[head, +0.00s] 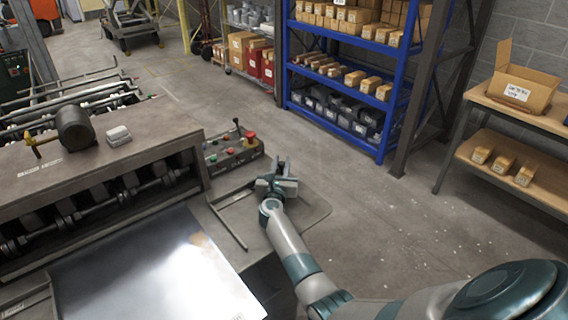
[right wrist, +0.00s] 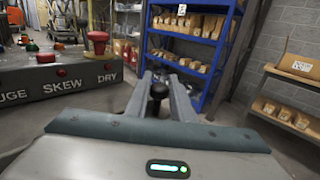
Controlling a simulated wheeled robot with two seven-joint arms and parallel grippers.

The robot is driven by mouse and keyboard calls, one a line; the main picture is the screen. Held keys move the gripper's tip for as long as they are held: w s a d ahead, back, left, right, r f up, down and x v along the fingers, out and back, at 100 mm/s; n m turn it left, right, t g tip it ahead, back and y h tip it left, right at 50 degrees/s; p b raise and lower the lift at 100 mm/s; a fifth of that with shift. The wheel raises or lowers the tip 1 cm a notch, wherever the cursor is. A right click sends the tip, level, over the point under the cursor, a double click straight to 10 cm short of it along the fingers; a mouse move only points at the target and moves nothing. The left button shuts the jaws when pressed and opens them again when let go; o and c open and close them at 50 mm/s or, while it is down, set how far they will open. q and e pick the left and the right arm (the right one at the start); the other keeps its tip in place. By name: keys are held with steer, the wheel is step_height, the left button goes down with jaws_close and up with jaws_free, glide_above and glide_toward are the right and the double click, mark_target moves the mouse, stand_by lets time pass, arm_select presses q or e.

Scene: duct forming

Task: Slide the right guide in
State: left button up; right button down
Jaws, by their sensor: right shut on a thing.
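The right guide (head: 229,223) is a thin dark metal bar on the machine's bed, to the right of the shiny metal sheet (head: 140,268), with a gap between them. A thin rod runs from its far end toward my right gripper (head: 280,168). My right gripper is over the right side of the bed, below the control box in the head view. In the right wrist view, a round black knob (right wrist: 158,90) sits between its two grey fingers, which are shut on it. The join between knob and guide is hidden. My left gripper is not in view.
The control box (head: 232,152) with a red mushroom button (head: 249,137) stands close beyond my right gripper. The forming machine (head: 100,180) fills the left side. Open floor (head: 370,220) lies to the right, before the blue shelf (head: 340,80) and a bench.

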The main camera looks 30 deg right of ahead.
steer(key=a, duration=0.5)
steer(key=shift+s+a+f+b, duration=0.15)
steer(key=shift+s+a+b, duration=0.05)
steer(key=shift+a+b, duration=0.2)
steer(key=shift+d, duration=0.1)
steer(key=c, duration=1.5)
jaws_free()
steer(key=shift+c, duration=0.2)
steer(key=shift+a, duration=0.2)
steer(key=shift+d+r, duration=0.2)
steer(key=shift+r, duration=0.05)
